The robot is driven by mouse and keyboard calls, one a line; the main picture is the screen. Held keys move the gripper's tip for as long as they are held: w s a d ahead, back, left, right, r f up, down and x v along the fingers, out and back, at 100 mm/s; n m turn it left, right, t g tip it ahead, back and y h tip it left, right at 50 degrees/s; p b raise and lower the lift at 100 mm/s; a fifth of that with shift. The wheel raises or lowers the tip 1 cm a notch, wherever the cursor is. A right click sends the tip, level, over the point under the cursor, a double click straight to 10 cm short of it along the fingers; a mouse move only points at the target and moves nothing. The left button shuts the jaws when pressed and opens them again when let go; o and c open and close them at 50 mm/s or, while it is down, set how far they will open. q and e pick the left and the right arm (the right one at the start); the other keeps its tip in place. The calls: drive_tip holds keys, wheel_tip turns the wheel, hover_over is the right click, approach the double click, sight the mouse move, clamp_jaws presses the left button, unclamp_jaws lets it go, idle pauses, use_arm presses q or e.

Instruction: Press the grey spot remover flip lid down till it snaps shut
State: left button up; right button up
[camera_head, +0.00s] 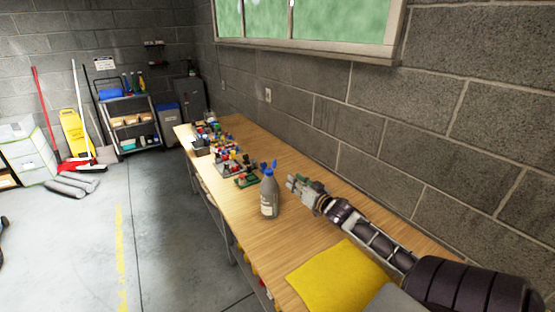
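The grey spot remover bottle (269,198) stands upright on the wooden workbench, with a pale label on its front. Its blue flip lid (268,166) is at the top and looks raised, with two blue parts sticking up apart. My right gripper (291,184) is just right of the bottle, at about its upper-body height in the picture, and appears apart from it. Its fingers are small and point left toward the bottle; their opening is unclear. My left gripper is not in view.
The wooden workbench (222,190) runs along the block wall. Behind the bottle stand several small coloured items on trays (228,163). A yellow pad (335,278) lies at the near end, beside a grey one (392,300). Bare wood surrounds the bottle's front.

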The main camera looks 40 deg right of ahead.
sight(274, 164)
drive_tip(key=shift+w+d+r+t, duration=0.15)
drive_tip(key=shift+d+r, duration=0.15)
drive_tip(key=shift+r, duration=0.2)
drive_tip(key=shift+w+d+r+t, duration=0.15)
drive_tip(key=shift+d+r, duration=0.1)
drive_tip(key=shift+r, duration=0.25)
drive_tip(key=shift+w+f, duration=0.1)
drive_tip(key=shift+w, duration=0.25)
drive_tip(key=w+d, duration=0.1)
drive_tip(key=w, duration=1.2)
drive_tip(key=shift+p, duration=0.45)
drive_tip(key=shift+d, duration=0.1)
idle(0.4)
clamp_jaws()
